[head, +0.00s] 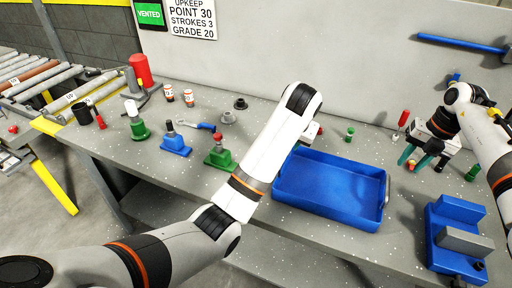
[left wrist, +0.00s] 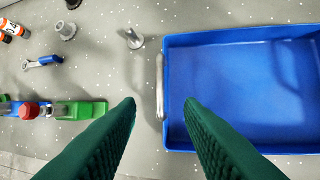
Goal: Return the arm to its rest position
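My left arm (head: 265,160) reaches across the bench. Its gripper is mostly hidden behind the arm in the head view.
The empty blue tray (head: 330,188) lies on the bench (head: 110,150). A blue fixture (head: 455,225) stands at the front right. Green (head: 220,155) and blue (head: 175,146) tool stands, a spanner (head: 196,125) and small parts stand at the left. A wall rises behind.

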